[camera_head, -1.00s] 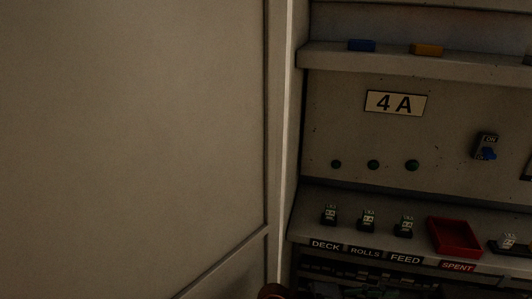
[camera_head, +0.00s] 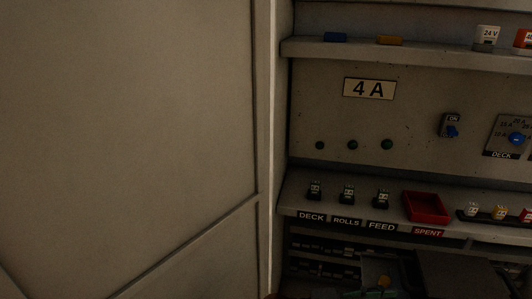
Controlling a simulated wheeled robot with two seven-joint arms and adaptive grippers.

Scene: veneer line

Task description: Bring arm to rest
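Neither of my grippers can be made out in the head view. A thin dark red edge shows at the very bottom, too cut off to tell what it is. The panel marked 4A (camera_head: 369,88) stands to the right of a large plain beige panel (camera_head: 130,120). Below it, a ledge holds three small fuse-like blocks at DECK (camera_head: 314,190), ROLLS (camera_head: 347,194) and FEED (camera_head: 382,198). A red tray (camera_head: 426,208) marked SPENT sits beside them and looks empty.
Dark clutter lies under the ledge.

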